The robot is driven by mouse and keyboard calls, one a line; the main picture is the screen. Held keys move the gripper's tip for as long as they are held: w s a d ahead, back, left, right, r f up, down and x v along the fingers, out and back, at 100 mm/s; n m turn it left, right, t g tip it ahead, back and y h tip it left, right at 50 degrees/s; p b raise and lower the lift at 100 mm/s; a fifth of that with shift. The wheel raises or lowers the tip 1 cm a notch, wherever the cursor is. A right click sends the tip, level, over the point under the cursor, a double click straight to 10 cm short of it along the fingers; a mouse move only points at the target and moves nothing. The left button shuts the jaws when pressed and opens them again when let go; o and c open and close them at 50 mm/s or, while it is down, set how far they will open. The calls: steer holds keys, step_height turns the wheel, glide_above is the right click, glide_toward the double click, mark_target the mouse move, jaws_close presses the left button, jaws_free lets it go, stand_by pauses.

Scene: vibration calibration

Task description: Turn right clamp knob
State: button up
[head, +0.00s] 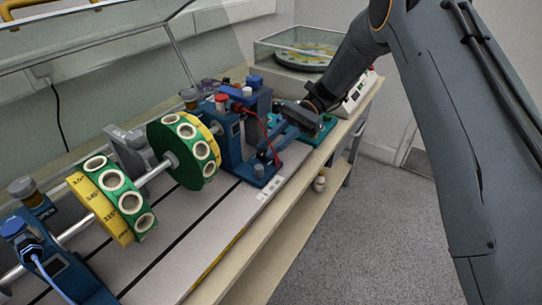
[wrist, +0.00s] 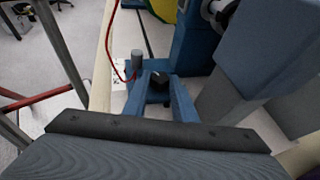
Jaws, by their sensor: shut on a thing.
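The right clamp knob (wrist: 159,80) is small and black, low beside the blue bearing stand in the wrist view. My gripper (wrist: 158,86) has its two blue fingers on either side of the knob and is shut on it. In the head view my gripper (head: 270,150) reaches down from the right to the foot of the right blue bearing stand (head: 230,135). The knob itself is hidden there. In the wrist view the stand (wrist: 195,40) rises just beyond the fingers, and a grey post (wrist: 138,62) stands close to the left finger.
A red cable (head: 268,135) hangs close to my gripper. Green and yellow discs (head: 185,150) sit on a shaft to the left. A turntable under a clear cover (head: 300,55) stands behind. The bench edge (head: 245,250) is in front, with open floor beyond.

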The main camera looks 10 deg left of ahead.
steer(key=shift+w+a+n+g+h+b, duration=0.1)
steer(key=shift+a+n+g+h+b, duration=0.1)
steer(key=shift+n+g+h+b, duration=0.35)
steer(key=shift+w+a+n+g+h+b, duration=0.1)
steer(key=shift+a+n+g+h+b, duration=0.15)
steer(key=shift+n+h+b, duration=0.6)
steer(key=shift+r, duration=0.15)
steer(key=o, duration=1)
steer(key=shift+s, duration=0.1)
steer(key=shift+o, duration=0.2)
steer(key=shift+d+b, duration=0.1)
steer(key=shift+b, duration=0.2)
